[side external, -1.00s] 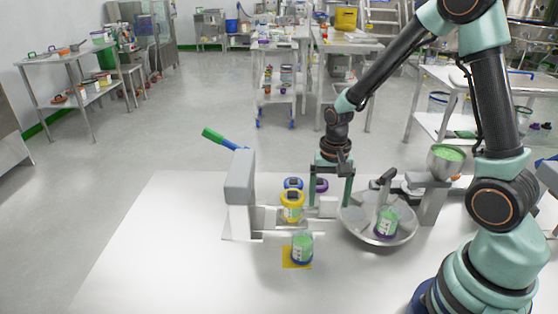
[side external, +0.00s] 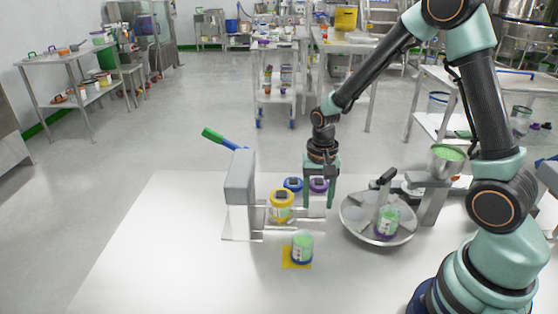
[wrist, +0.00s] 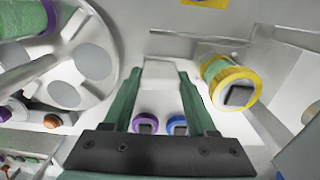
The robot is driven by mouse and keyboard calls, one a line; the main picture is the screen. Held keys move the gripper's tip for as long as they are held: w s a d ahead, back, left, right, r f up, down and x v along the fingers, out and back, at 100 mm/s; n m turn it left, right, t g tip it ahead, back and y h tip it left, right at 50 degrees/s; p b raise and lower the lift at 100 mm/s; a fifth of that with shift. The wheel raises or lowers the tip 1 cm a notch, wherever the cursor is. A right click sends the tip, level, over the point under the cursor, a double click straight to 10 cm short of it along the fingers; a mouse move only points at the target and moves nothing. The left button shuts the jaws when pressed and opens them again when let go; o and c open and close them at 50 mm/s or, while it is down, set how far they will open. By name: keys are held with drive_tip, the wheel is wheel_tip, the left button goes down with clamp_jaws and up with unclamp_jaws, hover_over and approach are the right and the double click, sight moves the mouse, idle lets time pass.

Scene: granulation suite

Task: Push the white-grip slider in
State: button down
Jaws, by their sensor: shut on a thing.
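The slider's white grip (wrist: 160,68) sits between the two fingers of my gripper in the wrist view. My gripper (side external: 318,205) points down and is shut on the grip; its fingers largely hide the grip in the side view. Left of my gripper, a yellow-lidded jar (side external: 281,206) stands at the slider, close to the grey upright housing (side external: 240,190). The jar (wrist: 230,85) is to the right of the fingers in the wrist view. How far the slider is inside the housing is hard to tell.
Blue-lidded (side external: 293,185) and purple-lidded (side external: 319,185) jars stand just behind. A green-filled jar (side external: 302,248) stands on a yellow square in front. A round metal dish (side external: 360,225) holding another jar is to the right. The white table (side external: 140,245) is clear at left.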

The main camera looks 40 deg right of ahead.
sight(276, 195)
drive_tip(key=w+a, duration=0.7)
drive_tip(key=shift+w, duration=0.1)
drive_tip(key=shift+c, duration=1)
unclamp_jaws()
drive_tip(key=shift+a, duration=0.1)
drive_tip(key=shift+r, duration=0.1)
wheel_tip(276, 195, up, 12)
